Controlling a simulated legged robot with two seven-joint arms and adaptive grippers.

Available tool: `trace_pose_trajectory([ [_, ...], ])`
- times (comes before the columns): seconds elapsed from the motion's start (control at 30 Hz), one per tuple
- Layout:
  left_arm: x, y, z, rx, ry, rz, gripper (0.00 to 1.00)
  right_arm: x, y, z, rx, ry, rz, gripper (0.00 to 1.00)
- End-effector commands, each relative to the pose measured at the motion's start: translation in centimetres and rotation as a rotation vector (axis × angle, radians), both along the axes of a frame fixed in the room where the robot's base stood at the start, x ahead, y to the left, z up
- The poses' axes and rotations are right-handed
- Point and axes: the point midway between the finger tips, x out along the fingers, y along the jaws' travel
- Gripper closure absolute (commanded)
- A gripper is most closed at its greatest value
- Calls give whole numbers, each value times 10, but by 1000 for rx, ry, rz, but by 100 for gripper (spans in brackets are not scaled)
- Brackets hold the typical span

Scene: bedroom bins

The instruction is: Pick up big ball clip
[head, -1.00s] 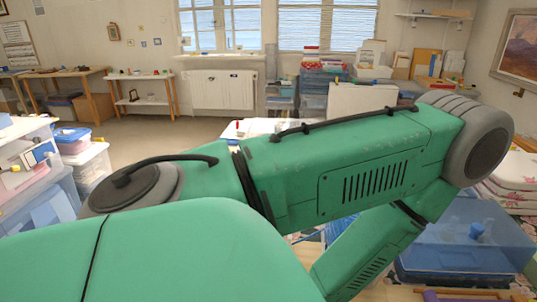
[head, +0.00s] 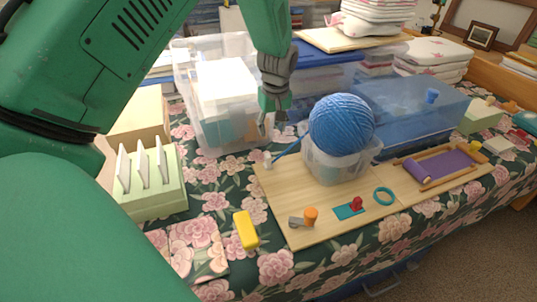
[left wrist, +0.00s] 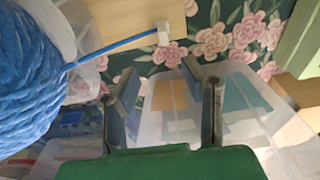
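A big blue yarn ball (head: 341,124) sits in a small clear bin (head: 335,165) on a wooden board (head: 290,205). A blue strand runs from it to a small white clip (head: 267,160) at the board's left edge. In the left wrist view the clip (left wrist: 163,34) lies beyond the fingertips, with the ball (left wrist: 35,85) at left. My left gripper (head: 267,122) points down above and behind the clip; in the left wrist view its fingers (left wrist: 160,75) are apart with nothing held between them. My right gripper is not in view.
A tall clear bin (head: 190,75) stands behind and left of the gripper. A blue lidded bin (head: 410,115) stands behind the ball. A green slotted holder (head: 150,195) and a yellow block (head: 246,230) lie on the flowered bedspread. Small items sit on the board's front.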

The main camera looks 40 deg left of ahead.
Motion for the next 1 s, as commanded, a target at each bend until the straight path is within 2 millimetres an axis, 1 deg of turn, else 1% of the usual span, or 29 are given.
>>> trace_pose_trajectory([
  [0.03, -1, 3, -12, -3, 4, 4, 62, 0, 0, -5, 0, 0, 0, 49],
  [0.1, -1, 4, -27, -3, 7, 4, 62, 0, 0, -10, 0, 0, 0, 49],
  [0.2, 1, 7, -48, -3, 5, 2, 62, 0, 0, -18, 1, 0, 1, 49],
  [0.3, 2, 9, -64, -2, 4, 1, 62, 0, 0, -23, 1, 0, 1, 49],
  [0.4, 3, 10, -73, -1, 3, 0, 62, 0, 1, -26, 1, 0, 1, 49],
  [0.57, 3, 10, -79, 1, 2, -1, 62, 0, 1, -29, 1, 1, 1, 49],
  [0.67, 4, 12, -89, 0, 4, -1, 62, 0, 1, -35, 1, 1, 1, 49],
  [0.8, 4, 17, -113, -3, 4, -1, 62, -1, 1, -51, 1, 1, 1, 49],
  [0.9, 5, 19, -126, -2, 5, -2, 62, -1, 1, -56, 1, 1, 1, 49],
  [1.0, 6, 20, -130, -2, 1, -2, 62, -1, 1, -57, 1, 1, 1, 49],
])
